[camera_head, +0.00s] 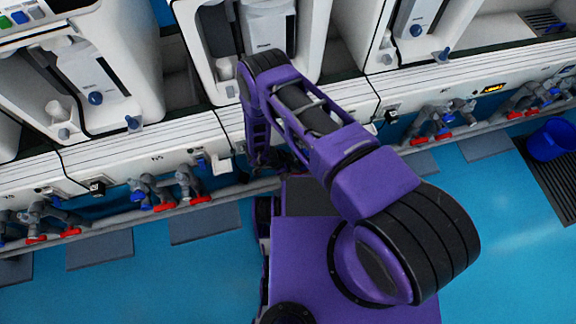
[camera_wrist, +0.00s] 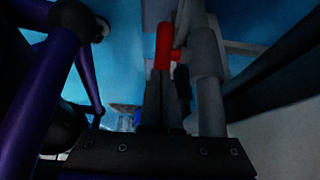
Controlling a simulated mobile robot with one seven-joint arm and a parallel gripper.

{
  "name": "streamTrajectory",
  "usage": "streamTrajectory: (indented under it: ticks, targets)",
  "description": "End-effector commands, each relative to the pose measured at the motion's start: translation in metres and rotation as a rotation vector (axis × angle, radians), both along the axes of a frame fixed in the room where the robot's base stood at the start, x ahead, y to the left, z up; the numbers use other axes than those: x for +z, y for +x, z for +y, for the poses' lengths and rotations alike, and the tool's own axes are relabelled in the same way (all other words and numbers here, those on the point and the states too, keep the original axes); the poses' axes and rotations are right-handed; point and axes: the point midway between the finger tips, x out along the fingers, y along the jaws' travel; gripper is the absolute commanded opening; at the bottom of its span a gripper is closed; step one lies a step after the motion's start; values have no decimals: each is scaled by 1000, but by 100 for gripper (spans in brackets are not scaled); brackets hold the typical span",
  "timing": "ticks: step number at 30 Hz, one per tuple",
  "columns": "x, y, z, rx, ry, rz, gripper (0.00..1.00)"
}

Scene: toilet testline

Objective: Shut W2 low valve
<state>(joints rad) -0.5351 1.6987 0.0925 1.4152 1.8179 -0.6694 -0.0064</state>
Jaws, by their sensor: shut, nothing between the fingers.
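A red valve handle (camera_wrist: 163,45) stands near the top middle of the wrist view, joined to a grey pipe (camera_wrist: 207,65) on its right. My gripper (camera_wrist: 169,74) is shut and empty, its dark fingertips close below the red handle in the picture. I cannot tell whether they touch it. In the head view my arm covers the gripper and the stretch of valves behind it. No W2 label is readable, so I cannot confirm which valve this is.
Several red and blue valves show left (camera_head: 167,193) and right (camera_head: 431,125) of my arm in the head view, under the white bench. A grey rail (camera_head: 115,227) runs along them. A blue bucket (camera_head: 552,140) stands at far right. The blue floor is mostly clear.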

Motion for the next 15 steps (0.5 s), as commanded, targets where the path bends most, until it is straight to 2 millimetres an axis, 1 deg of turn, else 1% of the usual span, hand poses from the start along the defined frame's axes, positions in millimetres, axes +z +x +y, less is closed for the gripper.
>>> streamTrajectory:
  ticks: [1,5,15]
  targets:
    - [-4,1,-3,0,-1,0,0]
    - [-9,2,-7,0,0,0,0]
    - [-9,2,-8,-1,0,-1,0]
